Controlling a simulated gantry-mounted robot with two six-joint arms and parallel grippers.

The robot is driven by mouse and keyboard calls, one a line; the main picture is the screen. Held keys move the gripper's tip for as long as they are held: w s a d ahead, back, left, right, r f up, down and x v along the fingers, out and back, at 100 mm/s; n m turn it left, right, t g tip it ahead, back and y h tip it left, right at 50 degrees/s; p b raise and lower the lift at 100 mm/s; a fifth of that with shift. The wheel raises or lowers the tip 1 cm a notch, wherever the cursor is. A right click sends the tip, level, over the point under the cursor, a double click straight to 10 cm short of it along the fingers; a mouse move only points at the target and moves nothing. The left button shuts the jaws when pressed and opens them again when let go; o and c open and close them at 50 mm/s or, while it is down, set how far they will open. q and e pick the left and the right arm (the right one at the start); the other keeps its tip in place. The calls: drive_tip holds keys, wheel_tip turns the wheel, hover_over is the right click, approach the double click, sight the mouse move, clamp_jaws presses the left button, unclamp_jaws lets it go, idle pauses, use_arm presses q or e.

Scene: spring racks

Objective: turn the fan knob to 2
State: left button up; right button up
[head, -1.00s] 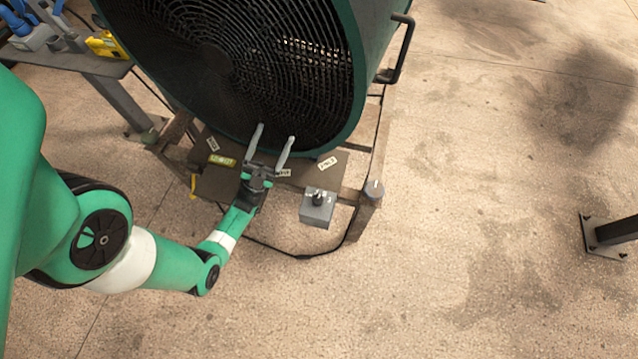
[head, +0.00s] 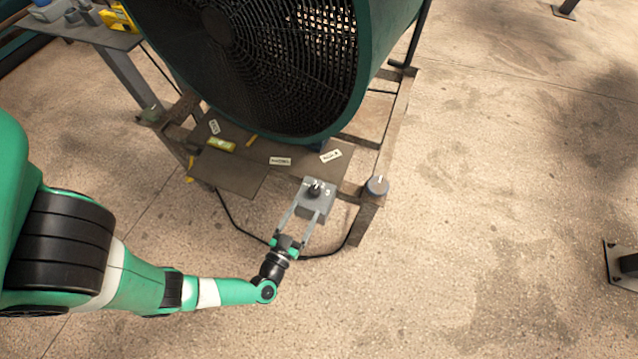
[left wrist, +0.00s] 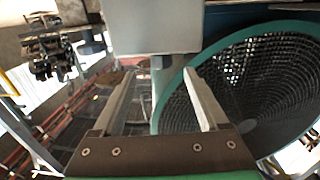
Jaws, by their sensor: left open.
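The fan knob (head: 314,190) is a small black dial on top of a grey control box (head: 318,207), with small numbers printed around it; I cannot tell for sure which one it points at. The box sits at the front edge of the fan's stand. My left gripper (head: 304,213) is open and empty, its two fingers reaching up to the near side of the box. In the left wrist view the fingers (left wrist: 160,74) are spread, with the grey box (left wrist: 152,25) just above and beyond their tips. The knob is hidden there. My right gripper is not in view.
The large green fan (head: 290,60) stands behind the box, and it fills the right of the left wrist view (left wrist: 250,85). A round grey cap (head: 377,186) tops the stand's post right of the box. A cable runs below.

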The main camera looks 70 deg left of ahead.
sight(317, 186)
use_arm(q)
drive_tip(key=b+x, duration=0.4)
drive_tip(key=x, duration=0.7)
drive_tip(key=shift+s, duration=0.1)
drive_tip(key=shift+w+a, duration=0.2)
drive_tip(key=shift+a, duration=0.05)
clamp_jaws()
